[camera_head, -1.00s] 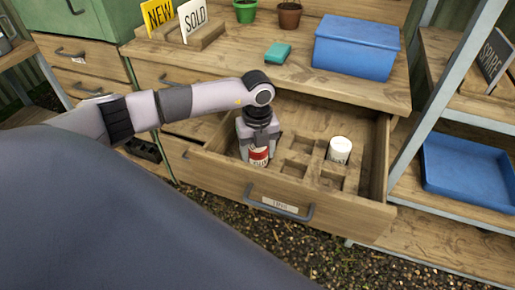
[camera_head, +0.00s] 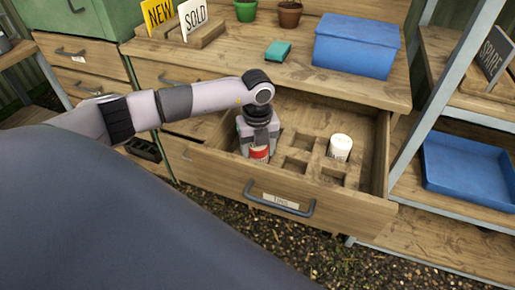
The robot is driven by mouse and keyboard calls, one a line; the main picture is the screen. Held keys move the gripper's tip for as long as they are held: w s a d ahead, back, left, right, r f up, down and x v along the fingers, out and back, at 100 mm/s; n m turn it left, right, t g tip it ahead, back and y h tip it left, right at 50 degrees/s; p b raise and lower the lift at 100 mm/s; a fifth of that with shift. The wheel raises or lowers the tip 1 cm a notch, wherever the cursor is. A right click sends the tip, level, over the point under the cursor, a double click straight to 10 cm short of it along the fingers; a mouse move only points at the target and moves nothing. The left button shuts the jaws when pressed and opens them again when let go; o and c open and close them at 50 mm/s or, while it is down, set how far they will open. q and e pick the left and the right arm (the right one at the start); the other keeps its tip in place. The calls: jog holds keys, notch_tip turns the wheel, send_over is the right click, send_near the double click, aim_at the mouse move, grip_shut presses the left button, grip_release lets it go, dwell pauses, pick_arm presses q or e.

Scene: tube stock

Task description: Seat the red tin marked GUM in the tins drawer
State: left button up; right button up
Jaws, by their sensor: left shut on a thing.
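The tins drawer (camera_head: 285,202) is pulled open and has a wooden insert with several square pockets. My left gripper (camera_head: 258,148) points down inside the drawer's left part, shut on the red tin (camera_head: 259,153). The tin is upright, with a white band low on it. Its lower end is hidden by the drawer front, so I cannot tell how deep it sits in a pocket. A white tin (camera_head: 340,147) stands in a pocket to the right. My right gripper is not in view.
Empty pockets lie between the two tins. Above the drawer, the bench top carries a blue bin (camera_head: 355,48), a teal block (camera_head: 278,51), sign cards (camera_head: 193,19) and pots (camera_head: 290,13). A blue tray (camera_head: 468,172) is on the right shelf.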

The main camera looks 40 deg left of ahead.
pick_arm(q)
jog(key=shift+s+d+f, duration=0.25)
jog(key=shift+s+f, duration=0.1)
jog(key=shift+f, duration=0.35)
jog(key=o, duration=1.2)
jog(key=shift+o, duration=0.2)
jog(key=shift+a, duration=0.2)
jog(key=r, duration=0.8)
jog(key=shift+w+d+r, duration=0.25)
jog(key=shift+w+r, duration=0.05)
jog(key=shift+w, duration=0.05)
